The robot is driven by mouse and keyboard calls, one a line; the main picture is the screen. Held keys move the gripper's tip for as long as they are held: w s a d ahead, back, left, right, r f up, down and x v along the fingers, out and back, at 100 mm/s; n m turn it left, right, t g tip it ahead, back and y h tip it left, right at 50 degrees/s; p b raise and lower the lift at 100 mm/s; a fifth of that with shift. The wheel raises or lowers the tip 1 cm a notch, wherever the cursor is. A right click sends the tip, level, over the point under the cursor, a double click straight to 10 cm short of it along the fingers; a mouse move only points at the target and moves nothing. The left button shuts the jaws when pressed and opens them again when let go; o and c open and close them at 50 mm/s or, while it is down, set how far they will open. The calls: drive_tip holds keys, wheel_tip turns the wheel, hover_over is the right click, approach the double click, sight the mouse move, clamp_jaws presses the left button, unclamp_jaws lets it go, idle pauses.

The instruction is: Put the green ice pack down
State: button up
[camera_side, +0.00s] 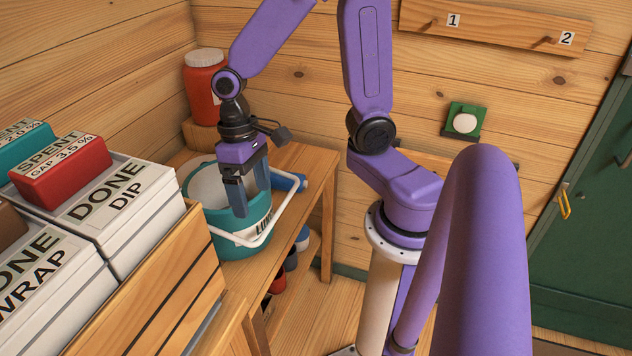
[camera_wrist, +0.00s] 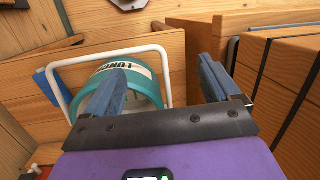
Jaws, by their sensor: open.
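I cannot make out a green ice pack in either view. A teal lunch cooler (camera_side: 234,243) with a white handle and a lettered band stands open on a wooden bench; its pale inside shows only in part. The cooler also shows in the wrist view (camera_wrist: 152,92), at the left finger. My gripper (camera_side: 251,198) points down over the cooler's near right side, in front of its opening. I cannot tell whether the fingers touch the cooler.
A wooden crate (camera_side: 165,290) at the left holds white boxes marked DONE (camera_side: 110,200), with a red SPENT block (camera_side: 62,172) on top. A red jug (camera_side: 203,88) stands behind the cooler. A blue object (camera_side: 289,181) lies right of it. Small cups sit below the bench.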

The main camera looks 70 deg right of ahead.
drive_tip(key=s+d+r+n+t+h, duration=0.1)
drive_tip(key=s+r+n, duration=0.3)
drive_tip(key=s+n, duration=0.7)
drive_tip(key=shift+s+d+n+t, duration=0.15)
drive_tip(key=shift+s+n+t, duration=0.25)
drive_tip(key=shift+s, duration=0.25)
